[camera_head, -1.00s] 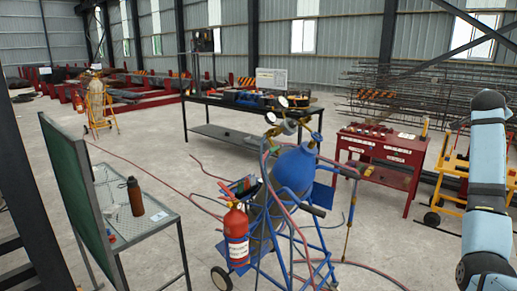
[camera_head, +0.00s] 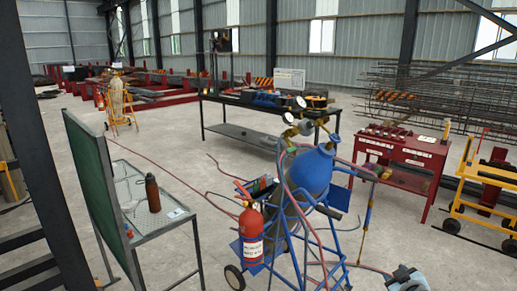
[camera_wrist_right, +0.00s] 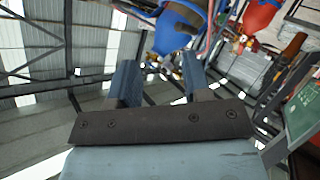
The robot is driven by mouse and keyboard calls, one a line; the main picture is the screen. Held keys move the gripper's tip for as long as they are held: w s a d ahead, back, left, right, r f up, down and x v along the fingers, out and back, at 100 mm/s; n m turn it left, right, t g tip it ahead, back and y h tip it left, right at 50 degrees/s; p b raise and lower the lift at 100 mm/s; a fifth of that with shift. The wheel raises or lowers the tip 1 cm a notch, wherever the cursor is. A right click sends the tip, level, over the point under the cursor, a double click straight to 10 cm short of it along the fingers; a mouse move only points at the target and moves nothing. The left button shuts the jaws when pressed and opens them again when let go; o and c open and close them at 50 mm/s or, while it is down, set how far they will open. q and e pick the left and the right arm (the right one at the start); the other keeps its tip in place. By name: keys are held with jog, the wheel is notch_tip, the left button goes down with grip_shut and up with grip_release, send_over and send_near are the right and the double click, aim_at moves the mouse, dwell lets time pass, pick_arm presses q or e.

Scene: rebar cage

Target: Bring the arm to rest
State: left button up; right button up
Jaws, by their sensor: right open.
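My right gripper (camera_wrist_right: 158,66) shows in the right wrist view. Its two blue-grey fingers stand apart with nothing between them. Beyond the fingertips, and apart from them, is the blue gas cylinder (camera_wrist_right: 178,28) of the cart, seen upside down. In the head view only a small light-blue and dark piece of my right arm (camera_head: 408,279) shows at the bottom edge, right of the cart. The right gripper itself is out of the head view. My left gripper is in neither view.
The cart with the blue cylinder (camera_head: 309,172) and a red fire extinguisher (camera_head: 251,234) stands in front. A mesh table (camera_head: 176,221) with a brown bottle (camera_head: 153,193) is at left. A red workbench (camera_head: 403,155) and yellow trolley (camera_head: 486,190) are at right. Hoses lie on the floor.

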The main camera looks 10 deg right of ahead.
jog(key=s+a+f+n+g+y, duration=0.1)
jog(key=s+a+f+n+y, duration=0.1)
jog(key=s+a+f, duration=0.45)
jog(key=s+a+f+n+g+y, duration=0.1)
jog(key=s+a+f+n+y, duration=0.2)
jog(key=s+a, duration=0.6)
jog(key=s+a+f+n+g+y, duration=0.15)
jog(key=s+a+f, duration=0.4)
jog(key=s, duration=0.55)
jog(key=w+a+m+t, duration=0.15)
jog(key=a+m, duration=0.45)
jog(key=a, duration=0.6)
notch_tip(320, 180, up, 10)
jog(key=p, duration=0.9)
jog(key=shift+f+y, duration=0.2)
jog(key=shift+y, duration=0.15)
jog(key=shift+w, duration=0.1)
jog(key=shift+d, duration=0.1)
jog(key=shift+c, duration=0.2)
